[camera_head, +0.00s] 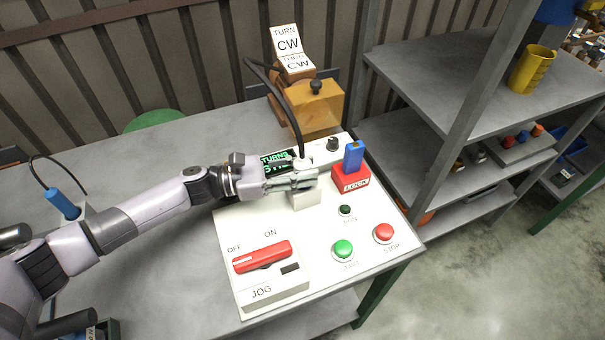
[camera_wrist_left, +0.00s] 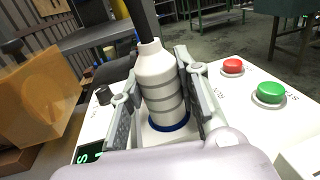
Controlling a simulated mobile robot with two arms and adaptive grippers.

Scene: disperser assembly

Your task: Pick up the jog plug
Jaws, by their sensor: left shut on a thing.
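The jog plug is a white, ribbed plug (camera_wrist_left: 162,85) with a black cable (camera_head: 292,112) leaving its top. It stands upright in the left wrist view, with a blue ring (camera_wrist_left: 170,126) around its base, over a white socket block (camera_head: 306,199) on the panel. My left gripper (camera_head: 304,180) reaches in from the left and is shut on the plug, one finger on each side. In the head view the gripper hides much of the plug. I cannot tell whether the plug is fully seated. My right gripper is not in view.
The white panel has a red JOG switch (camera_head: 262,257), green button (camera_head: 343,249), red stop button (camera_head: 384,232) and red LOCK block with a blue key (camera_head: 353,156). An amber box (camera_head: 312,108) stands behind. Grey shelves (camera_head: 460,80) are at right. The table's left part is mostly bare.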

